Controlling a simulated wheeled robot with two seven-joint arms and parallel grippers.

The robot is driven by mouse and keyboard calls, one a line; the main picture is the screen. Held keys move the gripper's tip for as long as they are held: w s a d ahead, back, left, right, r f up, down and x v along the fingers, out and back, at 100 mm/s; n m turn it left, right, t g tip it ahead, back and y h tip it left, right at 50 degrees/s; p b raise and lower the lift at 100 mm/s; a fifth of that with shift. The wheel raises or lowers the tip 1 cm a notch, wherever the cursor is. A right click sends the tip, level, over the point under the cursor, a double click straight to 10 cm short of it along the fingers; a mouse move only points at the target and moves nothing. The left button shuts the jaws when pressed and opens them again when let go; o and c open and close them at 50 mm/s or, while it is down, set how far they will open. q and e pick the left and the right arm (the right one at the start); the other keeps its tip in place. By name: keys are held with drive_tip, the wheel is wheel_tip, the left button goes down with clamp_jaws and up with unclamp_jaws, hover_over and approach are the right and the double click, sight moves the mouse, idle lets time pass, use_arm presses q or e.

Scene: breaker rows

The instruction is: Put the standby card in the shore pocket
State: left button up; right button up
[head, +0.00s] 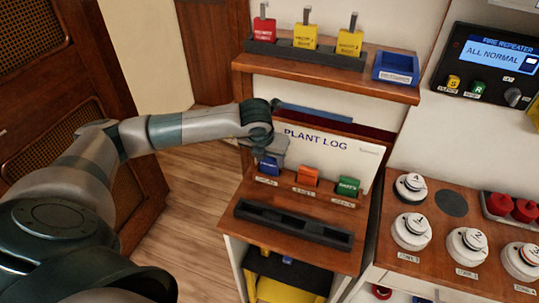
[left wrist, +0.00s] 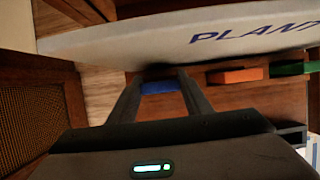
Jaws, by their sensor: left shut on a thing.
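A blue card (head: 269,166) stands at the left of a row on the wooden desk, in front of a white PLANT LOG board (head: 330,155). An orange card (head: 307,175) and a green card (head: 347,187) stand to its right. Small labels lie below the cards; their lettering and that on the cards is too small to read surely. My left gripper (head: 271,155) reaches down on the blue card from above and is shut on it; the left wrist view shows the card (left wrist: 158,87) between the fingertips. My right gripper is not in view.
A long dark slotted holder (head: 293,224) lies empty at the desk's front. The upper shelf bears a dark rack (head: 310,52) with one red and two yellow tagged cards, and a blue tray (head: 397,67). White round knobs (head: 411,230) stand on the right-hand counter.

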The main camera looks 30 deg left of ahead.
use_arm(q)
drive_tip(key=o, duration=0.6)
drive_tip(key=shift+f, duration=0.15)
drive_tip(key=o, duration=0.5)
drive_tip(key=shift+c, duration=0.2)
drive_tip(key=shift+r, duration=0.25)
drive_tip(key=shift+s+r, duration=0.1)
drive_tip(key=shift+r, duration=0.05)
drive_tip(key=b+v, duration=0.2)
drive_tip(key=v, duration=0.3)
drive_tip(key=shift+s+d+r+b, duration=0.1)
drive_tip(key=shift+s+r+b, duration=0.05)
drive_tip(key=shift+r+b, duration=0.15)
drive_tip(key=shift+s+r, duration=0.3)
drive_tip(key=shift+r, duration=0.35)
